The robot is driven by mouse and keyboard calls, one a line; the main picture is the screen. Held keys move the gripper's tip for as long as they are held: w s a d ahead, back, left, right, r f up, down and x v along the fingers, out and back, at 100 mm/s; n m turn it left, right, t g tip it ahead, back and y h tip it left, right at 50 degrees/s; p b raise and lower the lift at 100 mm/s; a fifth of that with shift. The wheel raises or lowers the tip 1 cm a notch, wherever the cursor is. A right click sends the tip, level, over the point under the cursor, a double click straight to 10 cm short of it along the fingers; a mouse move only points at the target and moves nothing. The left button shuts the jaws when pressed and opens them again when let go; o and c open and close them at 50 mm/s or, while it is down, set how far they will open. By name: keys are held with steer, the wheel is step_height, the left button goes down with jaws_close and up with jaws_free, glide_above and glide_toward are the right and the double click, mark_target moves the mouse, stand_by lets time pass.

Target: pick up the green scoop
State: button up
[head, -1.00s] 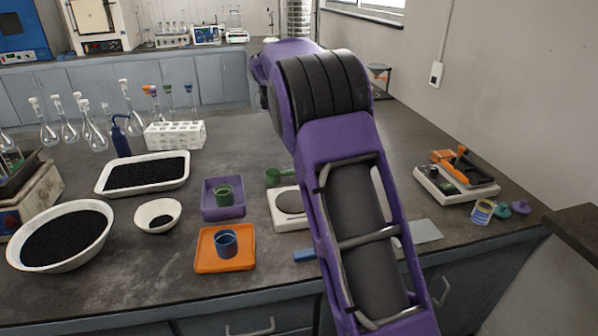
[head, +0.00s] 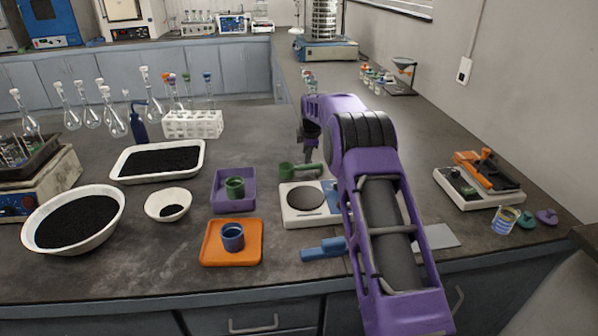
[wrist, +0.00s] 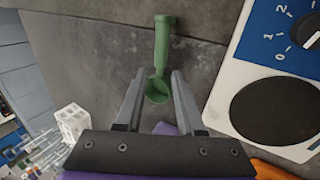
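The green scoop (head: 300,168) lies on the dark bench just behind the white balance, with its cup to the left and its handle to the right. In the wrist view the green scoop (wrist: 161,52) shows its handle pointing up the picture and its cup near the fingertips. My gripper (wrist: 158,75) is open and empty, with one finger on each side of the scoop's cup in that view. In the head view my gripper (head: 309,152) hangs by the scoop, partly hidden by my arm. I cannot tell its exact height above the bench.
The balance (head: 291,216) is close in front of the scoop. A purple tray (head: 246,203) with a green cup is to the left, and an orange tray (head: 214,257) with a blue cup is nearer. A blue scoop (head: 322,250) lies at the front.

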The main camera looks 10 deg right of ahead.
mark_target(305, 166)
steer(key=shift+x, duration=3.8)
steer(key=shift+s+d, duration=0.1)
jaws_close()
